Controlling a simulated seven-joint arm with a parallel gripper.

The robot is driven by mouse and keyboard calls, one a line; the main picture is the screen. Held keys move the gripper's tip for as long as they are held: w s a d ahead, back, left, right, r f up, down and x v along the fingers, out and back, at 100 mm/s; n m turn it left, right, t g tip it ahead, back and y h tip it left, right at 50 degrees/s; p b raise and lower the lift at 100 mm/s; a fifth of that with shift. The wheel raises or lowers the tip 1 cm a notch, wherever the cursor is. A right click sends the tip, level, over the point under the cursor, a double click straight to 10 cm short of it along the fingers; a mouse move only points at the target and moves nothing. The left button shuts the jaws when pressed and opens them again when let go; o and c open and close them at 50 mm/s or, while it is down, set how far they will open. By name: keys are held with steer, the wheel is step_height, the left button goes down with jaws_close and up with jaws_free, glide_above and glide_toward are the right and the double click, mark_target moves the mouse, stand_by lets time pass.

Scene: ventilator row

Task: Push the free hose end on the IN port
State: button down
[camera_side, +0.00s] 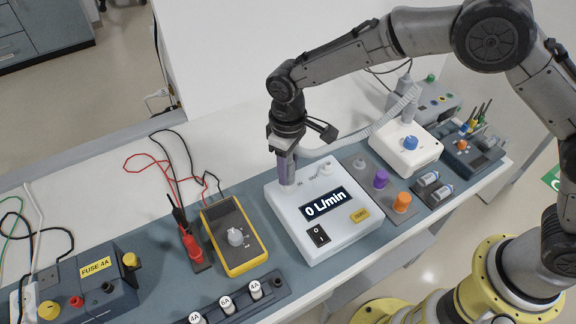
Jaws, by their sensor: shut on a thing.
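The white flow meter box (322,222) stands on the bench mat, its display reading 0 L/min. Its IN port is at the back left corner of its top, mostly hidden by my gripper (286,172). My gripper points down there, shut on the end of the grey corrugated hose (368,131). The hose runs from the white ventilator unit (407,146) at the back right to my gripper. The hose end is largely hidden by the fingers. It is over or at the IN port; I cannot tell whether it is seated. A second port (326,168) stands to the right.
A yellow multimeter (234,236) and red and black leads are close on the left. A panel with purple (381,179) and orange (402,202) knobs is on the right. A fuse row (226,303) lies in front. The white bench behind is mostly clear.

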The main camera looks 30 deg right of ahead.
steer(key=shift+f, duration=1.2)
stand_by(0.4)
stand_by(0.3)
steer(key=shift+c, duration=2)
jaws_free()
steer(key=shift+r, duration=0.1)
